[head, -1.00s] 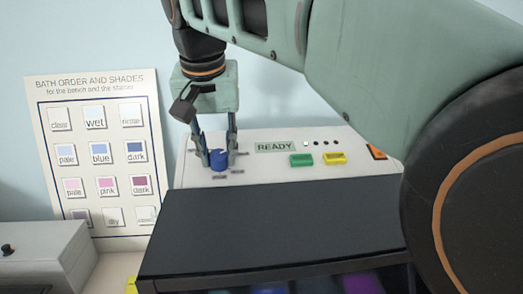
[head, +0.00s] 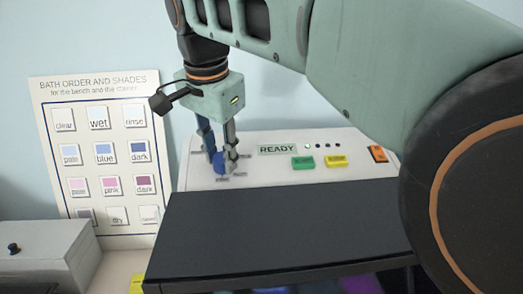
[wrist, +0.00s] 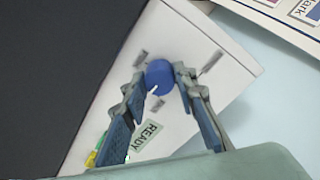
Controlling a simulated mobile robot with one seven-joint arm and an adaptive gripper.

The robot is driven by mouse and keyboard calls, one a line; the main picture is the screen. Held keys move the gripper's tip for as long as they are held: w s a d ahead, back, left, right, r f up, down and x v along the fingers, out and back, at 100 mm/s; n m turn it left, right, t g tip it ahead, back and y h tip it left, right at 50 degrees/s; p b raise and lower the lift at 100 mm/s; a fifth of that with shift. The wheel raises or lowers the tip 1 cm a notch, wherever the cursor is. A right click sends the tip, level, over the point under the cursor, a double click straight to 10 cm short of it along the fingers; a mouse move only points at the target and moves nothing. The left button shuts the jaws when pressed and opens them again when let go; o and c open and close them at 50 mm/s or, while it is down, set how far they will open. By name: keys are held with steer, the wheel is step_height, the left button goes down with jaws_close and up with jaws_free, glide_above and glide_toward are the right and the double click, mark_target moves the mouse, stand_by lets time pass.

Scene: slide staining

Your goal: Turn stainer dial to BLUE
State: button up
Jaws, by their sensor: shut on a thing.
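The stainer (head: 350,170) is a white machine with a dark lid (head: 270,230) in front of its sloped panel. Its blue dial (head: 219,167) sits at the left of the panel, partly hidden by my fingers in the head view. My gripper (head: 222,160) points down and is shut on the dial. In the wrist view the blue dial (wrist: 159,73) lies between the two fingertips (wrist: 160,76), with a white pointer mark on its edge. Small labels surround the dial, too small to read. The panel's display (head: 277,149) says READY.
A green button (head: 303,162), a yellow button (head: 336,161) and an orange switch (head: 378,154) are right of the dial. A shade chart (head: 100,160) stands against the wall at left. A grey box (head: 40,260) with a black knob is at lower left.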

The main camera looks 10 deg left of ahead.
steer(key=shift+m+p, duration=0.3)
steer(key=shift+m, duration=1.8)
steer(key=o, duration=1.2)
steer(key=shift+c, duration=0.2)
steer(key=shift+r, duration=0.1)
steer(key=v, duration=1.2)
steer(key=shift+w, duration=0.1)
